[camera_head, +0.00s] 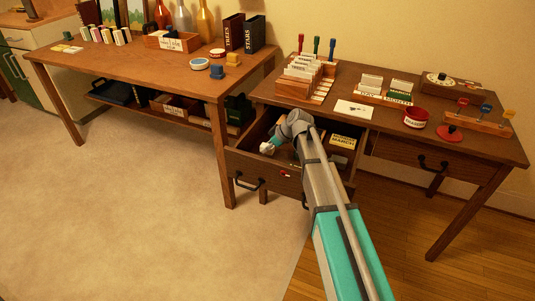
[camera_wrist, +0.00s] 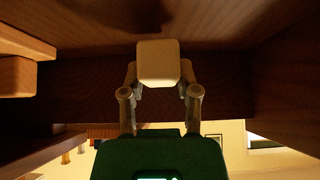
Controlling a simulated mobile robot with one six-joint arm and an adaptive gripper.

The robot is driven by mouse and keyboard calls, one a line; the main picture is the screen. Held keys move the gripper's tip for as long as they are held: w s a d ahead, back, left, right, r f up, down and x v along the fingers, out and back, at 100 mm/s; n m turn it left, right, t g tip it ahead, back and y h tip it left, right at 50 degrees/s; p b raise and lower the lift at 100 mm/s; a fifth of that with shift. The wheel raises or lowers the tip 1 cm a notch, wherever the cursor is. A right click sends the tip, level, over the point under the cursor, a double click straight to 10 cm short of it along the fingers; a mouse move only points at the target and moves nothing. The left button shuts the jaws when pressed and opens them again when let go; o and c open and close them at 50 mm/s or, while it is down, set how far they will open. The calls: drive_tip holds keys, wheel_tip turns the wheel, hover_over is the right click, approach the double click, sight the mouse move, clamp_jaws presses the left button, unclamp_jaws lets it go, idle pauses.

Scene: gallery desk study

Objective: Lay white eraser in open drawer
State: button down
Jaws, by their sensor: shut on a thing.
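The white eraser (camera_wrist: 159,62) is a small rounded block held between the two fingers of my gripper (camera_wrist: 159,76) in the wrist view. In the head view the eraser (camera_head: 266,148) shows as a small pale patch at the tip of my gripper (camera_head: 271,144). The open drawer (camera_head: 264,174) is pulled out under the left end of the right desk. My gripper and the eraser appear over or inside its left part. Wooden walls surround them in the wrist view. I cannot tell whether the eraser touches the drawer floor.
My arm crosses the drawer front. The left table (camera_head: 140,62) stands close by.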

drive_tip(key=shift+f+b, duration=0.65)
drive_tip(key=shift+f, duration=0.35)
drive_tip(key=shift+f, duration=0.15)
drive_tip(key=shift+c, duration=1.7)
unclamp_jaws()
drive_tip(key=shift+p+v, duration=0.95)
drive_tip(key=shift+v, duration=0.3)
drive_tip(key=p+v, duration=0.7)
drive_tip(key=v, duration=0.2)
drive_tip(key=shift+r, duration=0.4)
